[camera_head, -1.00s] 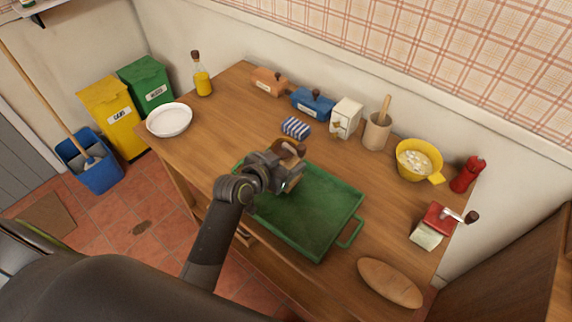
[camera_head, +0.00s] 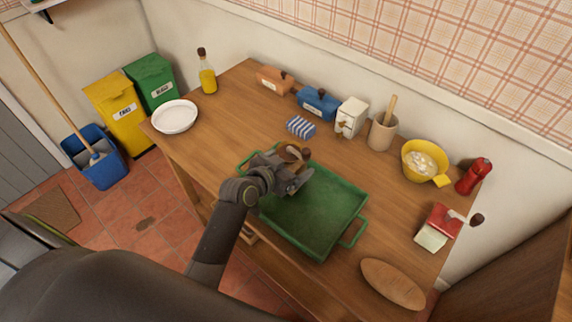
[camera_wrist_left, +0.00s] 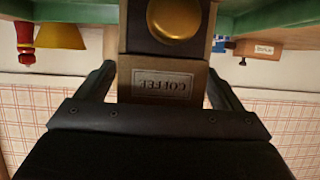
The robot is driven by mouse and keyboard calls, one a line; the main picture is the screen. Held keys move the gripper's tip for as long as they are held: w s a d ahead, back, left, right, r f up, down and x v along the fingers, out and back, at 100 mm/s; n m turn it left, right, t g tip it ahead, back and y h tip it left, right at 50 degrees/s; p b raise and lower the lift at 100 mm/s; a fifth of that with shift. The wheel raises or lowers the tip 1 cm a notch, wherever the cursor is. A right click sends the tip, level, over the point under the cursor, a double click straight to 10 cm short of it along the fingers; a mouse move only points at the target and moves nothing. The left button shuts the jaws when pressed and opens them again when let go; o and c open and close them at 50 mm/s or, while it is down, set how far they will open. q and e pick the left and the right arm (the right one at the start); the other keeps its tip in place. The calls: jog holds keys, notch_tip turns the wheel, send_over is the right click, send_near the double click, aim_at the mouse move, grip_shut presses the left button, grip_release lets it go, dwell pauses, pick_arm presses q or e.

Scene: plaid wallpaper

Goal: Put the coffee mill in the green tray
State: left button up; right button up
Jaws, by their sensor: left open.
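The brown coffee mill (camera_head: 291,152) is at the far left part of the green tray (camera_head: 325,205), partly hidden by my left gripper (camera_head: 290,180). In the left wrist view the mill (camera_wrist_left: 162,82) appears upside down, with a COFFEE label and a round brass knob. The tray's rim (camera_wrist_left: 270,17) runs behind it there. My left gripper (camera_wrist_left: 163,95) is open, with one finger on each side of the mill. The mill's base is hidden, so I cannot tell whether it rests on the tray floor. My right gripper is out of view.
The table left of the tray is clear up to the white plate (camera_head: 174,117).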

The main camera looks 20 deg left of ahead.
pick_arm(q)
jog(key=v, duration=1.2)
jog(key=shift+b, duration=0.45)
jog(key=shift+s+r, duration=0.1)
jog(key=s+a+f+n+g+y, duration=0.25)
jog(key=s+a+f+g, duration=0.2)
jog(key=s, duration=0.55)
jog(key=s+a+f+n+g+y, duration=0.25)
jog(key=s+a+f+g, duration=0.2)
jog(key=s, duration=0.55)
notch_tip(320, 180, down, 25)
jog(key=a+g, duration=0.1)
jog(key=a, duration=0.1)
jog(key=s+d+f+g, duration=0.1)
jog(key=s+d+f, duration=0.1)
jog(key=s+f, duration=1.2)
jog(key=shift+s+f+m+g, duration=0.3)
jog(key=shift+s+f+m, duration=0.1)
jog(key=shift+s, duration=0.3)
